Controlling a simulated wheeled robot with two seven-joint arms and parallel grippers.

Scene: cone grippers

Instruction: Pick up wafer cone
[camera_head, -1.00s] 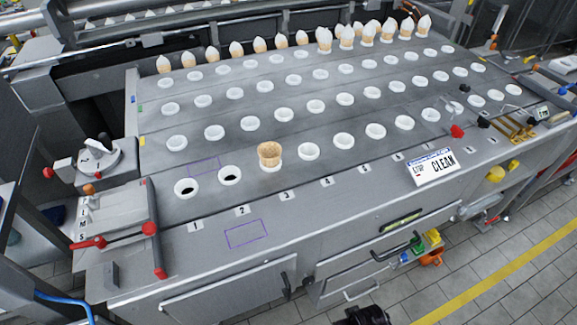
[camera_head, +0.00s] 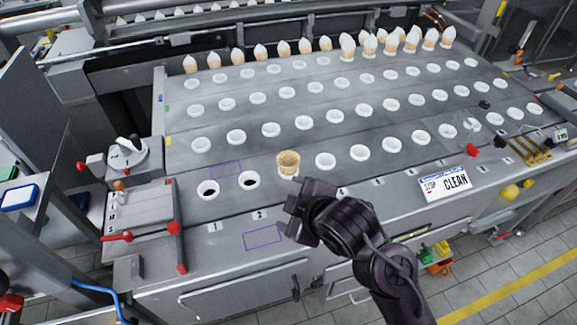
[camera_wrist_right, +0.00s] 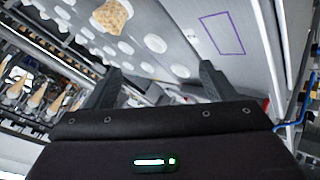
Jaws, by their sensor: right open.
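An empty tan wafer cone (camera_head: 288,162) stands upright in a white ring holder in the front row of the steel machine top, right of two dark-centred rings. It also shows in the right wrist view (camera_wrist_right: 111,15), at the top left beyond my fingers. My right gripper (camera_head: 297,205) is just in front of the cone and to its right, apart from it. In the right wrist view its two fingers (camera_wrist_right: 155,82) are spread with nothing between them. My left gripper is not seen.
Rows of white ring holders (camera_head: 325,160) cover the machine top (camera_head: 300,130). Several filled cones (camera_head: 325,43) stand along the back. A panel with red-knobbed levers (camera_head: 145,225) is at the front left.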

